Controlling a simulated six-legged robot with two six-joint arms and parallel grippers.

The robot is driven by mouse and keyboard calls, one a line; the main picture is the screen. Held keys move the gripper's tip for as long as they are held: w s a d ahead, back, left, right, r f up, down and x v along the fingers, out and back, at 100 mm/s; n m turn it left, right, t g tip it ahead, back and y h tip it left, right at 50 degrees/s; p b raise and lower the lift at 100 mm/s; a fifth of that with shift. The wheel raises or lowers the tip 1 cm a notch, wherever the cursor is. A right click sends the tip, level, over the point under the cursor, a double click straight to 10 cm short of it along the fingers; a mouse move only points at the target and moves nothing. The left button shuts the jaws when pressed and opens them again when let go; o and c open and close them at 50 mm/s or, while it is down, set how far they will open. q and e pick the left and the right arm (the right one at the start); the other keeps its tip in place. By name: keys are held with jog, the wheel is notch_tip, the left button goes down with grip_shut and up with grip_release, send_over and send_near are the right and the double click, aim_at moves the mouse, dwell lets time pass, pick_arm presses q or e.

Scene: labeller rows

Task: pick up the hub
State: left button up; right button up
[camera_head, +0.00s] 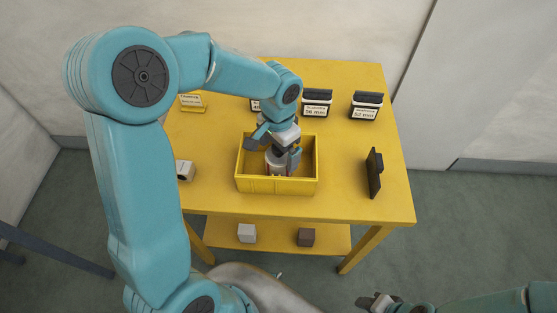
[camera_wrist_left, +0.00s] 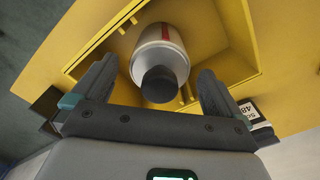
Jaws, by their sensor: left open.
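A pale cylinder with a dark round end and a thin red line (camera_wrist_left: 160,55) stands in a yellow bin (camera_head: 277,186); it may be the hub, though I cannot be sure. In the head view only a small part of the cylinder (camera_head: 275,163) shows below my left gripper (camera_head: 273,151). That gripper is open over the bin. In the left wrist view its two fingers (camera_wrist_left: 157,85) are spread on either side of the cylinder, with gaps showing. My right gripper (camera_head: 376,301) is at the bottom edge, too small and cut off to read.
The yellow table (camera_head: 345,205) carries black labelled holders (camera_head: 317,103) and (camera_head: 366,106) at the back. A dark upright plate (camera_head: 374,173) stands at the right, a pale block (camera_head: 185,171) at the left. A white cube (camera_head: 247,233) and a brown cube (camera_head: 306,237) sit on the lower shelf.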

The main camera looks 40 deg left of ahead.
pick_arm(q)
jog(key=shift+f, duration=0.75)
jog(key=shift+r, duration=0.1)
jog(key=shift+s, duration=0.1)
jog(key=c, duration=1.3)
